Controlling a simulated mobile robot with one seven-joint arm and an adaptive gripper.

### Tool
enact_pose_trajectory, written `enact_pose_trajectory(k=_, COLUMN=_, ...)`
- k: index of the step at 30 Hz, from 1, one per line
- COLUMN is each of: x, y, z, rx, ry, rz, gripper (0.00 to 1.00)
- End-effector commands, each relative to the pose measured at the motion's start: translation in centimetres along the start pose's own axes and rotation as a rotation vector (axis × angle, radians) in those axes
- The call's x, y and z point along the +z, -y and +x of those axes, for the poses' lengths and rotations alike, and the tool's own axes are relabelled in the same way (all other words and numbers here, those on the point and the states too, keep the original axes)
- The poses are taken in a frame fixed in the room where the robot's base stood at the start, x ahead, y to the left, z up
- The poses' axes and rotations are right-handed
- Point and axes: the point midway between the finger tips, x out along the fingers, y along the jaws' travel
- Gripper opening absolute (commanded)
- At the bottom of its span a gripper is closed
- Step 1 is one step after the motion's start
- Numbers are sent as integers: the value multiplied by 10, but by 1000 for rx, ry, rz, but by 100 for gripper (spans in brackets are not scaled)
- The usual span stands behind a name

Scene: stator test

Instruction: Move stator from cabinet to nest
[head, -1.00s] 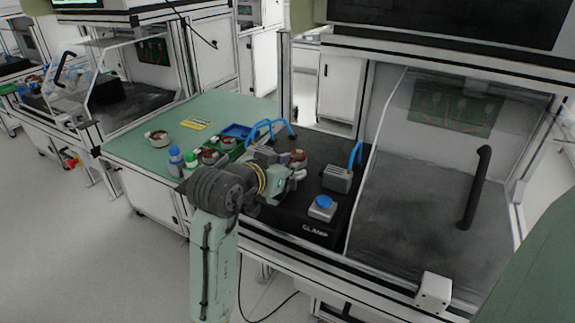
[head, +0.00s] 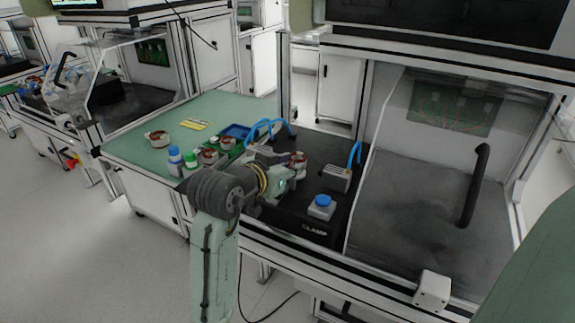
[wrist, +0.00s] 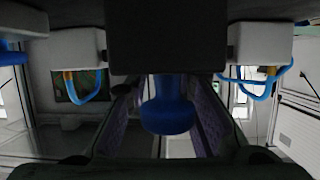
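In the head view, a stator (head: 299,161), a grey ring with copper-red ends, stands on the black clamp fixture (head: 280,221) just beyond my gripper (head: 287,179). My wrist partly hides the fixture, and I cannot tell exactly how the stator is seated. More stators show on the green-topped cabinet at left, one alone (head: 157,138) and others (head: 209,156) close together. In the upside-down wrist view my gripper's fingers (wrist: 163,118) are apart. A blue knob-like part (wrist: 168,112) shows between them, and no stator is seen there.
Grey clamp blocks with blue hoses flank the fixture, one (head: 338,177) at right. A box with a blue button (head: 322,205) is at the front. Blue- and green-capped bottles (head: 176,159) and a blue bin (head: 236,131) stand on the cabinet. A clear-walled bay lies at right.

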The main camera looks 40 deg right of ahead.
Motion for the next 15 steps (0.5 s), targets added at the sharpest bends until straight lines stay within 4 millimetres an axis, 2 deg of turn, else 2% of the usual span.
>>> enact_pose_trajectory(k=1, x=9, y=2, z=4, rx=0, ry=23, rz=-13, gripper=30)
enact_pose_trajectory(k=4, x=10, y=3, z=4, rx=-2, ry=24, rz=-14, gripper=37)
enact_pose_trajectory(k=15, x=8, y=6, z=2, rx=-8, ry=24, rz=-16, gripper=37)
